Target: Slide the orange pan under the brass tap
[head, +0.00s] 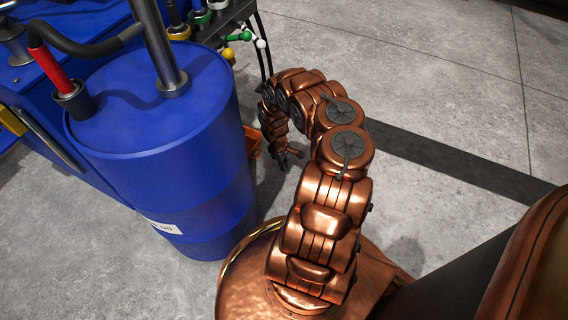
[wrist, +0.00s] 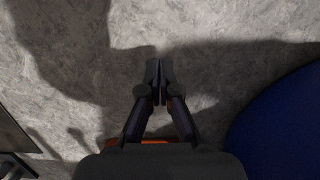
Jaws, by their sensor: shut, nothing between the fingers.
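The orange pan (head: 252,142) shows in the head view as a small orange piece on the floor, between the blue drum and my copper arm. Most of it is hidden. My gripper (head: 283,166) hangs low just right of the pan, pointing down. In the wrist view my gripper (wrist: 159,76) is shut and empty over bare concrete. A thin orange strip shows behind the finger bases there; I cannot tell whether it is the pan. I cannot make out the brass tap for certain in either view.
A large blue drum (head: 165,150) with pipes on top stands left of my arm. It also shows in the wrist view (wrist: 285,125). Green, yellow and white knobbed fittings (head: 240,37) sit behind it with black hoses. The concrete floor (head: 440,80) to the right is clear.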

